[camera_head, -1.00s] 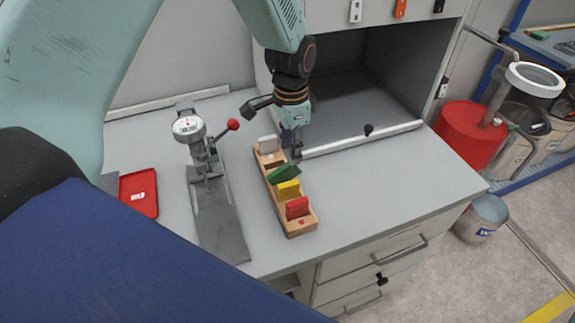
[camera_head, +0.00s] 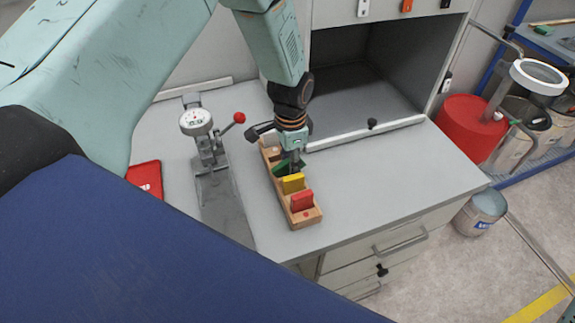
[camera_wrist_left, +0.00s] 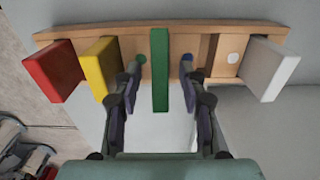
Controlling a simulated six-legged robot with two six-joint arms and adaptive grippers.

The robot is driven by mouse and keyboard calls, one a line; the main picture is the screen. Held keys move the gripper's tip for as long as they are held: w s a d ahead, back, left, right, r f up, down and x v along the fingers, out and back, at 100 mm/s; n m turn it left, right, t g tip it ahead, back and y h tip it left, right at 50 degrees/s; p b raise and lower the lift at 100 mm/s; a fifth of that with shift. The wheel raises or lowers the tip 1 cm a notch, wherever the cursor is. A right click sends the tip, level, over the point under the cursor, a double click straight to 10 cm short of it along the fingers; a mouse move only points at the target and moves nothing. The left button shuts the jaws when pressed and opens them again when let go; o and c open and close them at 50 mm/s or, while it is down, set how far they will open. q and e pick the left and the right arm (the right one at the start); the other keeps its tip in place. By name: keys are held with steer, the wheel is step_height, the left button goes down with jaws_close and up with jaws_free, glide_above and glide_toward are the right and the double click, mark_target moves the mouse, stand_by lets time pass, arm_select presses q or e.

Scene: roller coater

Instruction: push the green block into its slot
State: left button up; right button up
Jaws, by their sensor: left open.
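The wooden rack (camera_head: 307,218) stands on the bench and holds a red block (camera_head: 302,201), a yellow block (camera_head: 293,183) and the green block (camera_head: 282,169). In the left wrist view, the green block (camera_wrist_left: 160,70) lies between my open left fingers (camera_wrist_left: 160,85), with a gap on each side. A white block (camera_wrist_left: 268,70) sits at the rack's right end there. The left gripper (camera_head: 291,166) points down over the green block in the head view and partly hides it. The green block looks tilted in the head view; how deep it sits, I cannot tell.
A dial gauge on a stand (camera_head: 197,123) with a red-knobbed lever stands left of the rack. A red tray (camera_head: 146,178) lies further left. An open cabinet bay (camera_head: 370,100) is behind the rack. The bench right of the rack is clear.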

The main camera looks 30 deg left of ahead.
arm_select(q)
steer(key=shift+d+r, duration=0.1)
steer(key=shift+d, duration=0.15)
steer(key=shift+c, duration=0.7)
steer(key=shift+w+a+f, duration=0.2)
steer(key=shift+a, duration=0.1)
steer(key=c, duration=0.6)
jaws_close()
steer(key=shift+s+d+r, duration=0.15)
steer(key=shift+d, duration=0.05)
steer(key=shift+a, duration=0.1)
